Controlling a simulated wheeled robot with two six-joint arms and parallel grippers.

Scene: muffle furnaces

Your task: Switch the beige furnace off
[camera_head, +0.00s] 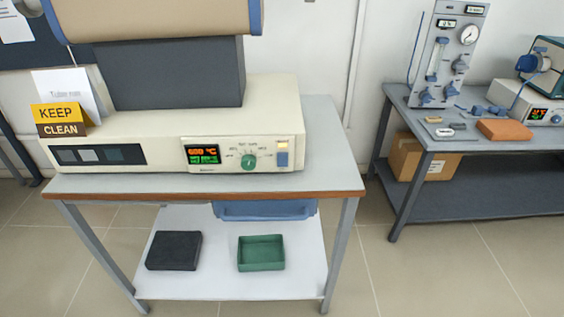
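The beige furnace (165,125) stands on a grey-topped table in the left half of the head view. Its display (202,154) is lit and shows an orange reading of about 650 °C with green lines under it. A green knob (249,161) sits right of the display. I cannot tell the switch's position. Neither of my grippers is in view.
A yellow and brown "KEEP CLEAN" sign (59,119) stands on the furnace's left. The table (325,170) has a lower shelf with a black tray (174,250) and a green tray (261,252). A second bench (440,140) with apparatus stands right; floor between is clear.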

